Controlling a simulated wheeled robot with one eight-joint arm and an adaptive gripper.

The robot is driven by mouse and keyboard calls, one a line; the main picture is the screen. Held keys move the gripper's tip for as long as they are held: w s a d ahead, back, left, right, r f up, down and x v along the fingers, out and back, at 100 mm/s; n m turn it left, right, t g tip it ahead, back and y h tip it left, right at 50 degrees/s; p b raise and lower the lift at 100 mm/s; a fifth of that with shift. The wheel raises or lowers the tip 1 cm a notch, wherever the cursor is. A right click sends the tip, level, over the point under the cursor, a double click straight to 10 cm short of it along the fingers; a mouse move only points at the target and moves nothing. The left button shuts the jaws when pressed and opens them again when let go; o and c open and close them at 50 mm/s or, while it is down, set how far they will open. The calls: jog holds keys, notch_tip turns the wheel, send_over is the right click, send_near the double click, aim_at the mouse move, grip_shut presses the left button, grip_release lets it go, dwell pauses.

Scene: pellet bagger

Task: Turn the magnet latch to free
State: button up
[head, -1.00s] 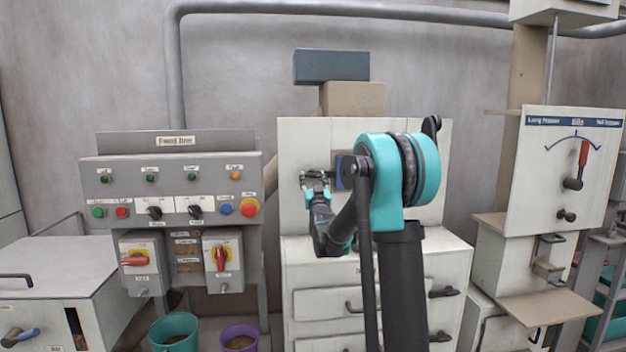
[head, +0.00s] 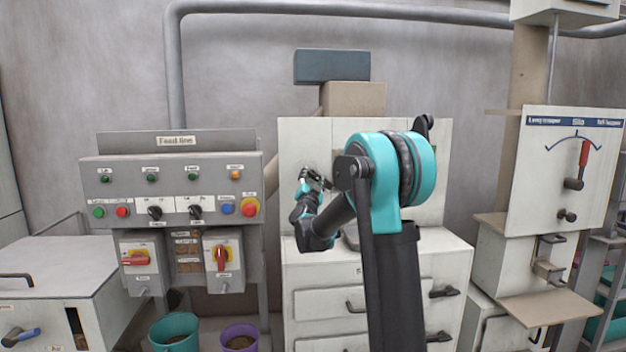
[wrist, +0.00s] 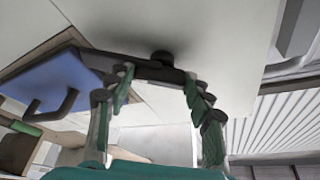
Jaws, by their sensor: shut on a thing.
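The magnet latch (wrist: 139,68) shows in the wrist view as a dark bar with a round dark knob (wrist: 162,57) on the pale cabinet front. Its left part reaches the edge of a blue panel (wrist: 50,85) with a dark handle. My gripper (wrist: 157,82) has its fingers on either side of the bar, below the knob, and is shut on it. In the head view my gripper (head: 312,180) is tilted against the cabinet front (head: 300,140). There the latch is too small and covered to make out, and my arm hides the blue panel.
The Feed line panel (head: 175,175) with buttons and switches stands to the left. Drawers with dark handles (head: 355,306) lie below my arm. The silo gauge panel (head: 545,190) stands to the right. A teal bucket (head: 174,333) and a purple bucket (head: 240,337) stand on the floor.

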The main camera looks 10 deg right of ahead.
jog(key=m+g+h, duration=0.1)
jog(key=m, duration=0.2)
jog(key=m+g+h, duration=0.1)
jog(key=m, duration=0.3)
jog(key=shift+a+r, duration=0.1)
jog(key=m+g, duration=0.2)
jog(key=m, duration=0.3)
jog(key=shift+r, duration=0.1)
jog(key=shift+m, duration=0.4)
jog(key=o, duration=1.1)
jog(key=shift+o, duration=0.2)
jog(key=v, duration=0.7)
jog(key=shift+s, duration=0.25)
jog(key=shift+a+r, duration=0.1)
